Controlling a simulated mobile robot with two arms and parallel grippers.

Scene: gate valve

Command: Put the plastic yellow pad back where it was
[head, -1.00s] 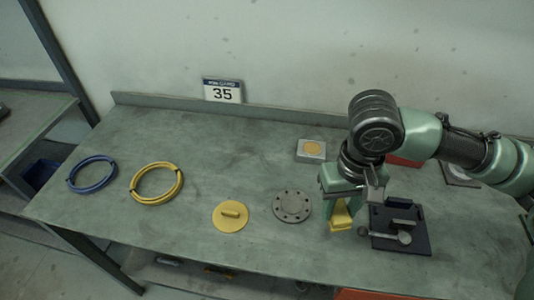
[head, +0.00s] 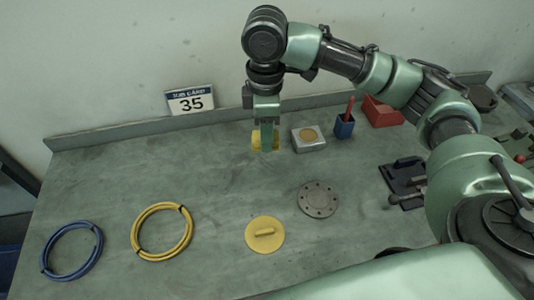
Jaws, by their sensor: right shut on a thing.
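My right gripper (head: 266,140) points down and is shut on a small yellow piece, which I take for the plastic yellow pad (head: 256,142). Its fingers hide part of the pad. The gripper is over the back part of the workbench, left of a pale square block with a round tan top (head: 309,138). I cannot tell how high the pad is above the bench. My left gripper is not in view.
A blue cup (head: 344,126), red box (head: 381,112) and dark fixture (head: 403,178) are right. The back-left bench is clear.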

